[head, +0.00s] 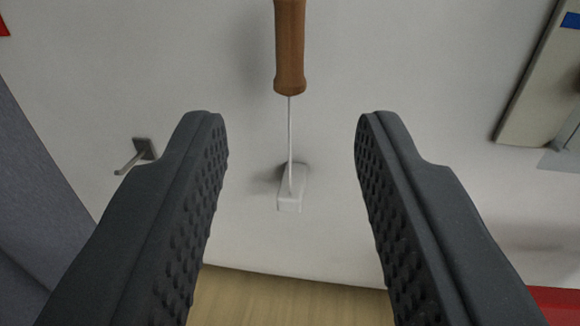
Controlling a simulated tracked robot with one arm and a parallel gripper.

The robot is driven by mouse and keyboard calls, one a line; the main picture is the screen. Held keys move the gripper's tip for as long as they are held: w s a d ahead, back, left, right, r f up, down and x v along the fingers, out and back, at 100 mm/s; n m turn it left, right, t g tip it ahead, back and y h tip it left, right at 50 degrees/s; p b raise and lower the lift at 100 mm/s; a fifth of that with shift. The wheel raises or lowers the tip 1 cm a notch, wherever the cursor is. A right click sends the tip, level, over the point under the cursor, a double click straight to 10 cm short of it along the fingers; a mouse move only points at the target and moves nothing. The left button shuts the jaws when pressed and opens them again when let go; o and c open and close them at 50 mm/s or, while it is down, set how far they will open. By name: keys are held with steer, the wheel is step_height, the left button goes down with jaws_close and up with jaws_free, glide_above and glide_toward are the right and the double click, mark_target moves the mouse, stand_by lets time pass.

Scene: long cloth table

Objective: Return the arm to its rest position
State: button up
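My gripper (291,135) is open and empty, with its two dark, studded fingers spread wide at left and right of the head view. Between and beyond the fingertips, a brown handle (290,48) hangs down from the top edge, with a thin pale shaft (290,140) below it. The shaft's lower end meets a small white block (290,195) on the pale wall. The fingers do not touch the handle or shaft. The handle's top is cut off by the frame.
A small grey metal peg (140,153) sticks out of the pale wall (400,60) at left. A beige panel (540,85) stands at upper right. A wooden surface (285,300) lies below, with red (555,302) at lower right. A dark grey surface (40,170) is at far left.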

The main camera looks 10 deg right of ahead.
stand_by(0.3)
steer(key=s+a+r+n+g+y, duration=0.1)
steer(key=a+r+y, duration=0.1)
steer(key=r, duration=0.7)
steer(key=s+a+r+g+y, duration=0.1)
steer(key=a+r, duration=0.1)
steer(key=r, duration=0.6)
steer(key=s+d+r, duration=0.3)
steer(key=s+r, duration=0.1)
steer(key=r, duration=0.2)
steer(key=s+d+r, duration=0.3)
steer(key=s+r, duration=0.2)
steer(key=r, duration=0.2)
steer(key=shift+d+r+n, duration=0.15)
steer(key=shift+d+n, duration=0.25)
steer(key=shift+s, duration=0.1)
